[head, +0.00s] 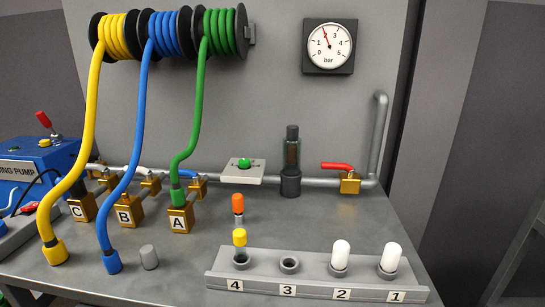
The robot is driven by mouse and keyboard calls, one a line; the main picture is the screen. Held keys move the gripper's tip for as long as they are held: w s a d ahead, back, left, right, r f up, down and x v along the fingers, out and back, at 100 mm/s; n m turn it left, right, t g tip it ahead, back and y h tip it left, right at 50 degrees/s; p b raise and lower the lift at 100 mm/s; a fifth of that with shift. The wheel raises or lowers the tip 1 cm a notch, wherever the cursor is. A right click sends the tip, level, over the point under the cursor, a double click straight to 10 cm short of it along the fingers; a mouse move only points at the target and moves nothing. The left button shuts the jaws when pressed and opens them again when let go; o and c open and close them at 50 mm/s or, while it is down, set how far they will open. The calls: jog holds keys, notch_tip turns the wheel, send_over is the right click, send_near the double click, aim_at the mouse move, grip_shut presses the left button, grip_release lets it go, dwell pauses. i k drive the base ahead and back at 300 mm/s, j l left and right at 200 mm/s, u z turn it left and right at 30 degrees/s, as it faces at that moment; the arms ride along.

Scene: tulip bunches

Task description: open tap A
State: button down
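The brass block with label A (180,218) stands on the grey bench, left of centre, on a branch of the wall pipe. The green hose (188,140) runs down from its reel to a green connector (178,195) at the top of this block. A small brass valve with a blue handle (199,181) sits just behind block A on the pipe. It is partly hidden, and I cannot tell how its handle is turned. My gripper is not in view.
Blocks B (127,211) and C (80,208) stand left of A. Yellow (90,130) and blue (141,120) hoses hang nearby. A numbered rack (310,270) is in front; an orange-topped piece (238,204) stands behind it. A red-lever valve (349,183) and gauge (329,46) are right.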

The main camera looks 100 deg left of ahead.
aim_at(181, 172)
jog(key=u, duration=2.9)
jog(key=k+l+u, duration=0.2)
jog(key=k+l, duration=0.25)
jog(key=k, duration=0.2)
